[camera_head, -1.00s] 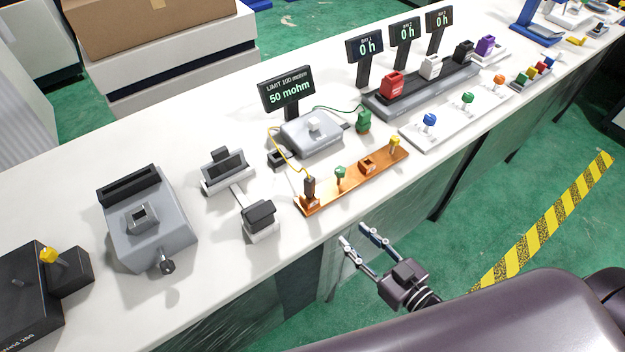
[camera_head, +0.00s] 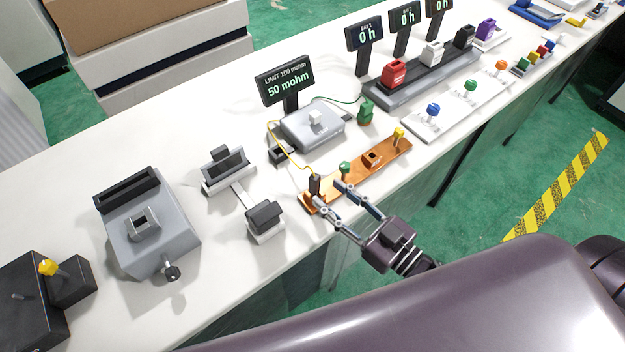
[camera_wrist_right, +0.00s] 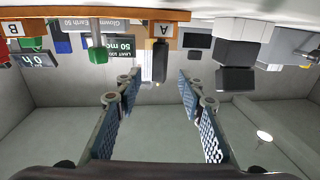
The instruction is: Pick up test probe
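The test probe (camera_head: 315,183) is a small dark upright piece at the left end of the copper bar (camera_head: 345,181), with a yellow wire running to it. In the right wrist view, which looks upside down, the probe (camera_wrist_right: 154,62) hangs below the label A, between the lines of the two fingers. My right gripper (camera_head: 327,191) is open and empty at the front edge of the bar, its fingertips close to the probe. Whether they touch it cannot be told. My left gripper is not in view.
A green-topped post (camera_head: 345,168) stands on the bar just right of the probe. A grey meter box (camera_head: 312,130) is behind, with its 50 mohm display (camera_head: 284,81). A black-topped block (camera_head: 264,219) stands left of the bar.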

